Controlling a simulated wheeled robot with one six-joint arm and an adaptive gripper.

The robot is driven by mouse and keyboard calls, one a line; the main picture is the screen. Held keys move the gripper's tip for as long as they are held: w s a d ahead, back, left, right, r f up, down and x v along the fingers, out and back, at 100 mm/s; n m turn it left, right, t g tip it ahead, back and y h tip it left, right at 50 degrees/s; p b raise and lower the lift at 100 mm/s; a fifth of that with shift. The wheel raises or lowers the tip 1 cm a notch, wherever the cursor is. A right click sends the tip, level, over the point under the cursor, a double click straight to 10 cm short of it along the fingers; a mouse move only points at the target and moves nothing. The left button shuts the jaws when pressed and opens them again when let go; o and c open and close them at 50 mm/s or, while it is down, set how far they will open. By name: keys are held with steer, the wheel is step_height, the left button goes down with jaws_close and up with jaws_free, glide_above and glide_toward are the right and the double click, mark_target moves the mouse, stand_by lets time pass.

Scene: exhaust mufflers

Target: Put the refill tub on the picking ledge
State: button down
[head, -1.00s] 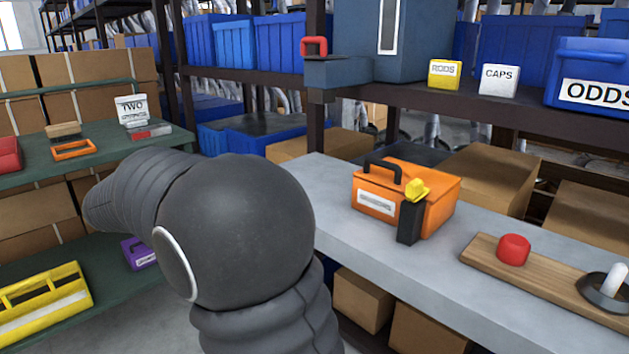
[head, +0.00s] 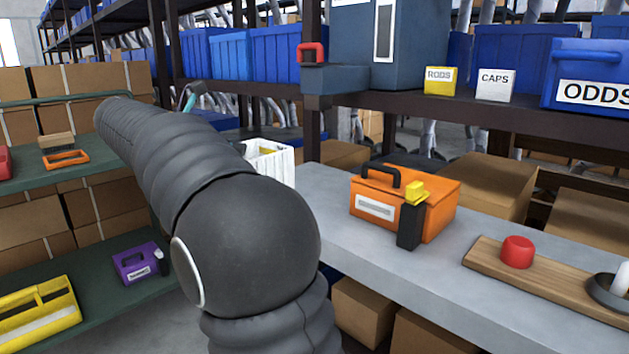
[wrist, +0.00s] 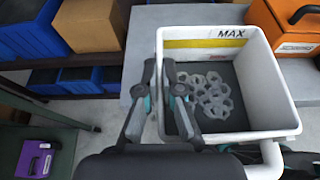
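The refill tub is a white open box with a yellow strip marked MAX, holding several grey hex nuts; it fills the middle right of the wrist view (wrist: 272,92). In the head view the tub (head: 273,163) shows partly behind my arm, by the far left end of the grey bench top (head: 335,225). My gripper (wrist: 160,75) has one finger outside and one inside the tub's left wall, shut on that wall. The gripper is mostly hidden by my arm in the head view. Whether the tub's underside touches anything is hidden. I cannot tell which surface is the picking ledge.
An orange toolbox (head: 432,205) with a black and yellow item before it stands on the bench. A wooden board (head: 540,277) with a red knob lies to its right. Green shelves at left hold a purple caddy (head: 138,264) and a yellow tray (head: 38,312). Bare bench lies left of the toolbox.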

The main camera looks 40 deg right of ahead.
steer(key=shift+d+r+b+x, duration=0.25)
steer(key=shift+r+x, duration=0.3)
steer(key=shift+x, duration=2.4)
steer(key=shift+d+r+b+x, duration=0.25)
steer(key=shift+r+x, duration=0.35)
steer(key=shift+x, duration=2.35)
steer(key=shift+d+r+b+x, duration=0.25)
steer(key=shift+r+x, duration=0.3)
steer(key=shift+x, duration=2.4)
steer(key=shift+f, duration=0.1)
steer(key=c, duration=1.3)
jaws_free()
steer(key=p+v, duration=0.1)
steer(key=v, duration=1.1)
